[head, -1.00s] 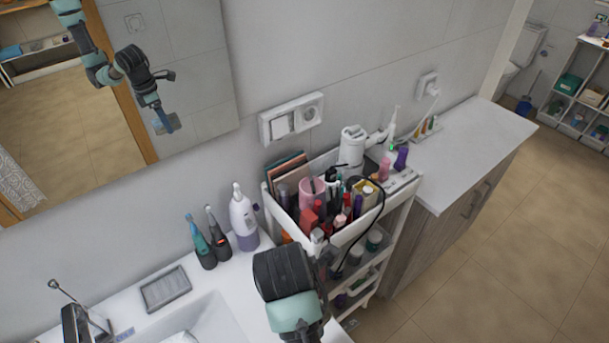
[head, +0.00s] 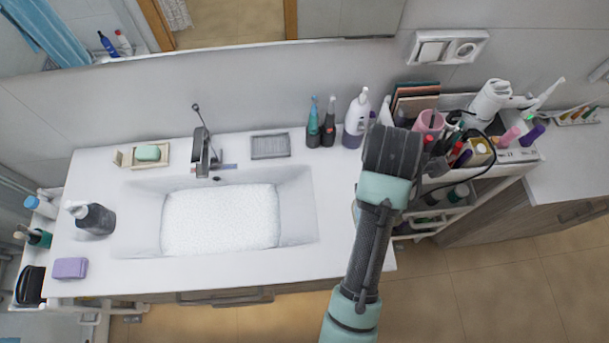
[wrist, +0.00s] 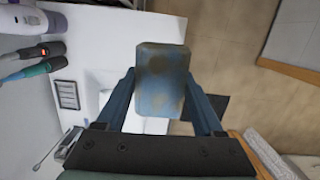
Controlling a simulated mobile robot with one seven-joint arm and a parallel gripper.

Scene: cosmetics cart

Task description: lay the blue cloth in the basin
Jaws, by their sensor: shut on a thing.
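My gripper (wrist: 165,85) is shut on the blue cloth (wrist: 163,65), a folded, block-like piece with brownish stains, seen between its fingers in the wrist view. In the head view my arm's dark wrist hides the gripper and the cloth, to the right of the basin. The white basin (head: 298,208) is sunk in the counter under the tap (head: 202,150). A white, foamy-looking mass (head: 222,220) covers most of its floor. In the wrist view the cloth and a finger hide part of the basin.
A soap dish (head: 150,153), grey tray (head: 270,146), toothbrushes (head: 321,122) and white bottle (head: 358,118) line the back. A dark dispenser (head: 93,218) and purple box (head: 70,268) stand left. A full cosmetics cart (head: 470,150) is right. Counter right of the basin is mostly clear.

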